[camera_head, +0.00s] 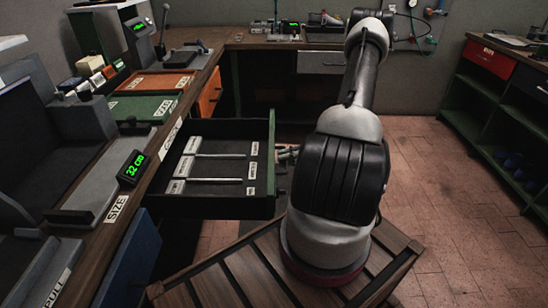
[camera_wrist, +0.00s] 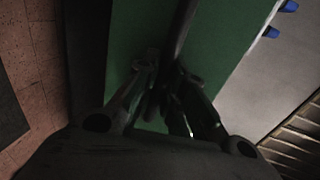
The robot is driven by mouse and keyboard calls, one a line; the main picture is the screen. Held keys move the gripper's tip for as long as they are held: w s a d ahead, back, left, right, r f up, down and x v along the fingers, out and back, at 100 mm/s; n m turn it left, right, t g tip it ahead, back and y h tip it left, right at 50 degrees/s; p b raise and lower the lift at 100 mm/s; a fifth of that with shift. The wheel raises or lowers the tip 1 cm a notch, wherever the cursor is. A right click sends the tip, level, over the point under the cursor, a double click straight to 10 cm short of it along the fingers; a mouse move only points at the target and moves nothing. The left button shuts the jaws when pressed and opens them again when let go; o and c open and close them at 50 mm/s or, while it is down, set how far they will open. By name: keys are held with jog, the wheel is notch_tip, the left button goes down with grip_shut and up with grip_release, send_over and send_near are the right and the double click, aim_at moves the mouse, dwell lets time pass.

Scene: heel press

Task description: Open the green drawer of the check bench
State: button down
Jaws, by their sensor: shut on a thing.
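The green drawer (camera_head: 271,150) of the check bench (camera_head: 151,180) stands pulled out to the right, its dark inside showing. Two light metal rods with white labels lie in it. My gripper (camera_head: 287,153) is at the outer face of the green front, partly hidden behind my arm. In the wrist view the green front (camera_wrist: 225,35) fills the middle, and my gripper (camera_wrist: 164,85) is shut on a dark bar-like handle (camera_wrist: 182,28) that runs along it.
A blue drawer front (camera_head: 137,262) is below at the near left, and an orange one (camera_head: 210,94) is farther back. A size display (camera_head: 132,168) stands on the bench top. Green shelving (camera_head: 490,115) is at the right. Tiled floor (camera_head: 440,180) is clear between.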

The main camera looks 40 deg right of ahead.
jog(key=shift+s+d, duration=0.1)
jog(key=shift+d, duration=0.1)
jog(key=c, duration=1.5)
grip_release()
jog(key=shift+d, duration=0.1)
jog(key=v, duration=1.1)
jog(key=shift+s+d, duration=0.3)
